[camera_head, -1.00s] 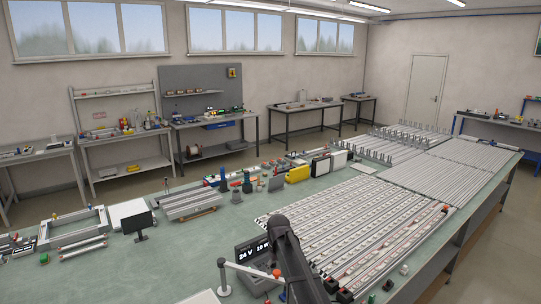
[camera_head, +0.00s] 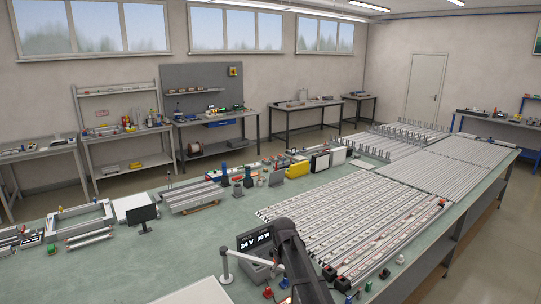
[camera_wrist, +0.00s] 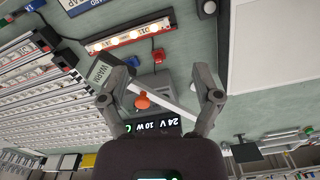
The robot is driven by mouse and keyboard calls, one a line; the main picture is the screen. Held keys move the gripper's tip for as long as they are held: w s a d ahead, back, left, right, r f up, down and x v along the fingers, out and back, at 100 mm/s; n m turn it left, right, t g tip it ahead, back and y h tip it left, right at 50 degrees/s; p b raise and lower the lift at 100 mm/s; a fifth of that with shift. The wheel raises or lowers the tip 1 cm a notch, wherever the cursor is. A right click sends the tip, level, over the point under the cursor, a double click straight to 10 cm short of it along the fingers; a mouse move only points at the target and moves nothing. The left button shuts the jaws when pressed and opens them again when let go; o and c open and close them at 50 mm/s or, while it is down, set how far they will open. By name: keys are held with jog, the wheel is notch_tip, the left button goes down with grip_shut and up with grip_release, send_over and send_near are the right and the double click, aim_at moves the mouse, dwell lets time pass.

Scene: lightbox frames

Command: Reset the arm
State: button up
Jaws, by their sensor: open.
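My gripper (camera_wrist: 160,90) is open in the wrist view, its two grey fingers spread wide. No object is held between them. Behind the gap lie a white bar (camera_wrist: 172,104), a red-orange knob (camera_wrist: 142,102) and a grey unit with a lit "24 V 10 W" display (camera_wrist: 158,127). In the head view my dark arm (camera_head: 298,265) rises from the bottom edge, just right of the same display (camera_head: 256,242). The arm hides part of the bench there, and my gripper's fingers cannot be made out in that view.
A strip with lit lamps (camera_wrist: 130,34), a red block (camera_wrist: 158,56) and a blue block (camera_wrist: 127,60) lie near the gripper. Rows of light bars (camera_head: 350,222) fill the bench's right side. A small black monitor (camera_head: 142,214) stands left. The green bench top (camera_head: 180,255) is clear at front left.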

jog(key=s+d+f+m+b, duration=0.2)
jog(key=s+d+f+b, duration=0.4)
jog(key=s, duration=0.5)
jog(key=s+d+f+m+b, duration=0.2)
jog(key=s+d+f+b, duration=0.4)
jog(key=s, duration=0.5)
notch_tip(320, 180, down, 2)
jog(key=shift+s+d+f+b, duration=0.1)
jog(key=shift+s+d+b, duration=0.2)
jog(key=shift+b, duration=0.65)
jog(key=shift+w, duration=0.1)
dwell(1.8)
dwell(2.2)
